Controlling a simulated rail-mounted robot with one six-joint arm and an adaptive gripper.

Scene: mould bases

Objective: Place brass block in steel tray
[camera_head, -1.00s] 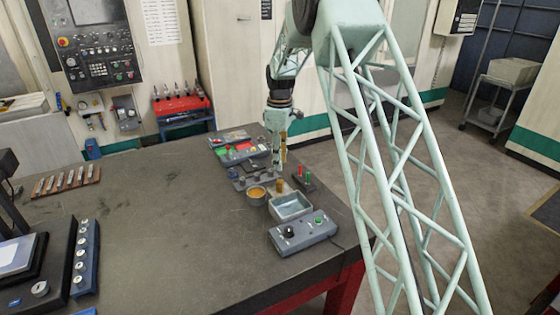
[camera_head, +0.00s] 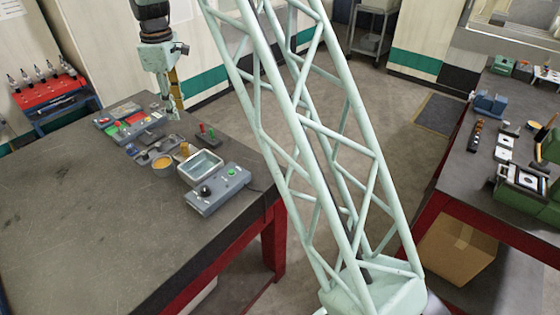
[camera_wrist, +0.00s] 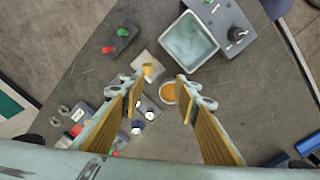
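The steel tray (camera_head: 217,160) is a shallow, open, grey box near the table's right edge. In the wrist view the tray (camera_wrist: 189,63) lies above the fingertips and looks empty. A small brass block (camera_head: 185,148) stands just behind the tray; in the wrist view the block (camera_wrist: 148,72) appears beside the left fingertip, over a pale plate. My gripper (camera_head: 174,108) hangs above the table, behind the block and tray. In the wrist view my gripper (camera_wrist: 160,82) has its two yellow-padded fingers wide apart, with nothing held between them.
A round dish with orange contents (camera_head: 163,165) sits left of the tray. A grey control box (camera_head: 217,190) is in front. A holder with red and green pegs (camera_head: 206,132) stands behind. Coloured parts (camera_head: 137,127) lie farther back. The table's left area is clear.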

